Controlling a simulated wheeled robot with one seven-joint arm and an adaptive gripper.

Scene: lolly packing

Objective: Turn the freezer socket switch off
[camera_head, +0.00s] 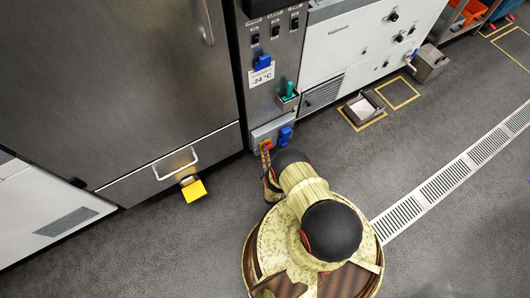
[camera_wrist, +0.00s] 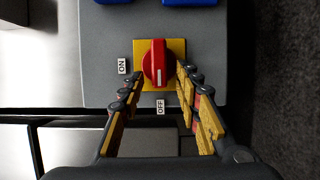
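The freezer socket switch is a red rotary knob (camera_wrist: 158,62) on a yellow plate (camera_wrist: 174,46) on a grey box (camera_wrist: 105,87). Labels read ON at the left and OFF below in the wrist view. The knob's white mark points down at OFF. My gripper (camera_wrist: 159,72) has one fingertip on each side of the knob, very close to it. Whether the fingers press on it cannot be told. In the head view the switch (camera_head: 266,146) is low on the grey panel, and my gripper (camera_head: 268,165) is at it, partly hidden by my arm.
A blue plug (camera_head: 285,134) sits beside the switch. The freezer door (camera_head: 120,80) stands to the left, with a yellow piece (camera_head: 194,190) near its bottom. A metal bin (camera_head: 363,108) stands on the floor to the right. Open floor lies around my base.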

